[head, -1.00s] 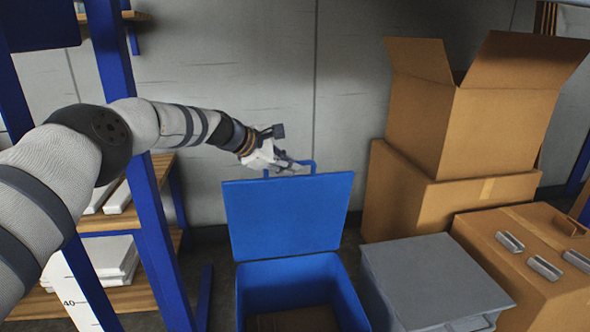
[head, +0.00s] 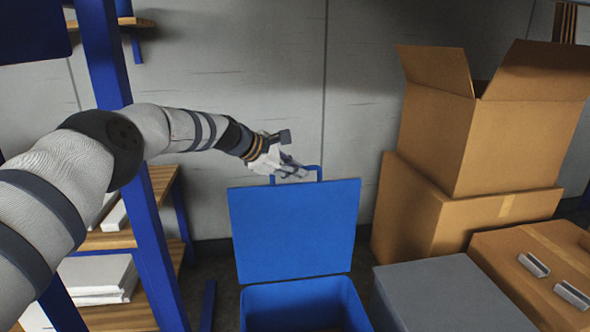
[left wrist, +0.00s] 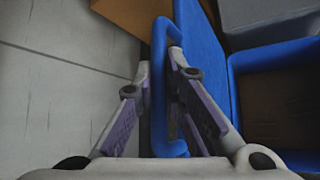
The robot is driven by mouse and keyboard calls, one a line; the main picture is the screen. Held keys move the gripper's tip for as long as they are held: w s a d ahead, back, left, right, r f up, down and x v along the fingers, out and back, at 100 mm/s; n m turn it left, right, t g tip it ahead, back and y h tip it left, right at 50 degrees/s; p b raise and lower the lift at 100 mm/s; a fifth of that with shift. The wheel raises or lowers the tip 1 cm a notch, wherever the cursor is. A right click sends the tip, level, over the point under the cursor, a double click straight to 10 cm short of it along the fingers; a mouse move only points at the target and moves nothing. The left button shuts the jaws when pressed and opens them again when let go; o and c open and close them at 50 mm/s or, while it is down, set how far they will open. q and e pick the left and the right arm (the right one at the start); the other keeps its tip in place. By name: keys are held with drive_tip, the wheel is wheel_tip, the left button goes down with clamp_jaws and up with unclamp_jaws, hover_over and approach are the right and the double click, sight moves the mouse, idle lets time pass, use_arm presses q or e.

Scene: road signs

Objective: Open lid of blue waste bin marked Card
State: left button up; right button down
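The blue waste bin (head: 246,309) stands on the floor at the lower middle of the head view. Its blue lid (head: 293,231) is raised and stands nearly upright at the back of the bin; no Card marking is visible. The lid's loop handle (head: 297,168) is on its top edge and shows large in the left wrist view (left wrist: 159,95). My left gripper (head: 297,172) is at this handle. In the left wrist view, its fingers (left wrist: 159,62) are on either side of the handle's bar, with narrow gaps showing. My right gripper is not in view.
A grey bin (head: 445,295) stands close right of the blue bin. Cardboard boxes (head: 425,212) are stacked behind it, and another box (head: 520,285) lies at the right. A blue-framed shelf (head: 150,250) stands on the left. The grey wall (head: 240,70) is behind the lid.

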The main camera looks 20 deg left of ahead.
use_arm(q)
drive_tip(key=o, duration=0.4)
drive_tip(key=shift+f, duration=0.1)
wheel_tip(320, 180, up, 10)
drive_tip(key=shift+r, duration=0.1)
